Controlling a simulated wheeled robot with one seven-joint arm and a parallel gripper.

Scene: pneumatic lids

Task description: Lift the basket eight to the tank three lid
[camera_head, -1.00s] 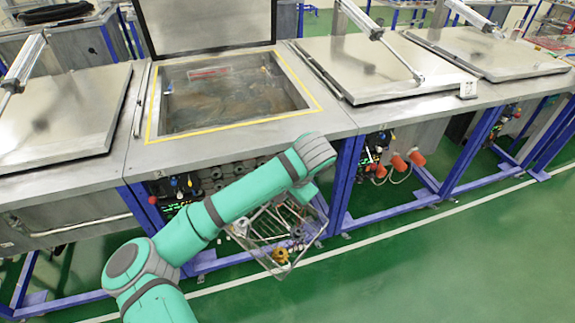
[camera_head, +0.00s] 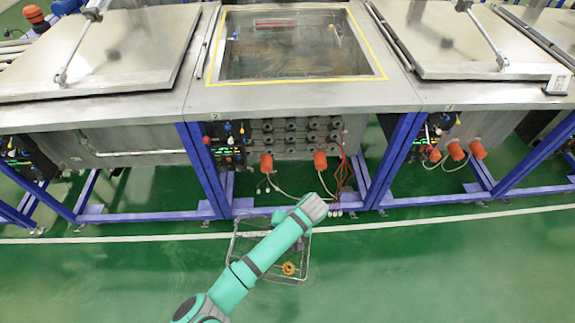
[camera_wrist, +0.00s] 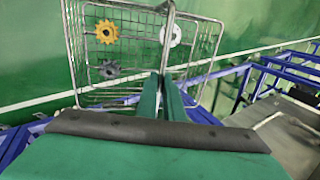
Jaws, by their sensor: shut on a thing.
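A wire basket (camera_head: 240,246) hangs in front of the tank row, above the green floor, partly hidden by my arm. In the wrist view the basket (camera_wrist: 140,20) holds a yellow gear (camera_wrist: 106,32), a dark grey gear (camera_wrist: 110,69) and a pale ring-shaped part (camera_wrist: 171,35). My gripper (camera_wrist: 172,80) is shut on a thin upright metal bar of the basket. The open tank (camera_head: 290,50), with a yellow border and liquid inside, stands beyond my arm. Closed metal lids (camera_head: 100,50) cover the neighbouring tanks. I cannot read the tank numbers.
Blue frame legs (camera_head: 395,155) and orange-red fittings (camera_head: 320,160) with hoses stand under the tank tops. Another closed lid (camera_head: 480,40) with a pneumatic cylinder lies at the right. The green floor (camera_head: 430,260) in front is clear.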

